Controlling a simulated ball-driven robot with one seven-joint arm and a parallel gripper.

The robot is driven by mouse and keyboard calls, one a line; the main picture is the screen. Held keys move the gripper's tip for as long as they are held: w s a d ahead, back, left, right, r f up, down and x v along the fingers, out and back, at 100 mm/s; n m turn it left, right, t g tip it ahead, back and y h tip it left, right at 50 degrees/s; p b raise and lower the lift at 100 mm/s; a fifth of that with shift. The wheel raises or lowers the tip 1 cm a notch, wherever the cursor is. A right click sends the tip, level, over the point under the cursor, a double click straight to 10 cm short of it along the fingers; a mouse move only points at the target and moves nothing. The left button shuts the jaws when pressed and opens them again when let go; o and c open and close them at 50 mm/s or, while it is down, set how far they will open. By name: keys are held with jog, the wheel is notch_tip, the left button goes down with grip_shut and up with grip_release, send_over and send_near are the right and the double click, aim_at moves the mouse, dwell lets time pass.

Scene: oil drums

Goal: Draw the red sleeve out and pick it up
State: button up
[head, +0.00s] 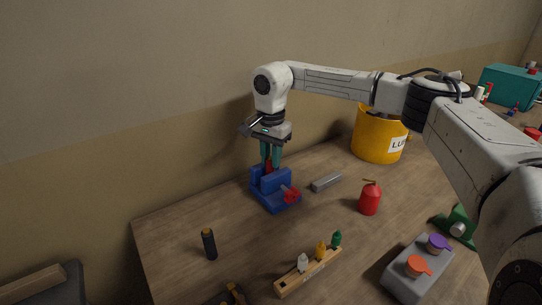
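A blue vise-like block (266,182) stands on the table near the wall, with a red star-shaped knob (291,196) on its front right. The red sleeve (269,166) shows as a narrow upright strip just above the block's jaws; its lower part is hidden in the block. My gripper (270,163) points straight down over the block, its two teal fingers on either side of the red sleeve. The fingers are close to the sleeve, but I cannot tell whether they press on it.
A grey bar (327,182) lies right of the block, and a red canister (370,198) stands farther right. A yellow bucket (376,138) stands behind. In front are a wooden rack (294,281) with small coloured pieces, a black cylinder (209,244) and a grey box (402,284) with orange and purple knobs.

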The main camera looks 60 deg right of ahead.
grip_shut()
jog(key=shift+s+r+p, duration=0.1)
jog(key=shift+r+p, duration=2.6)
jog(key=shift+r, duration=1.2)
dwell(3.7)
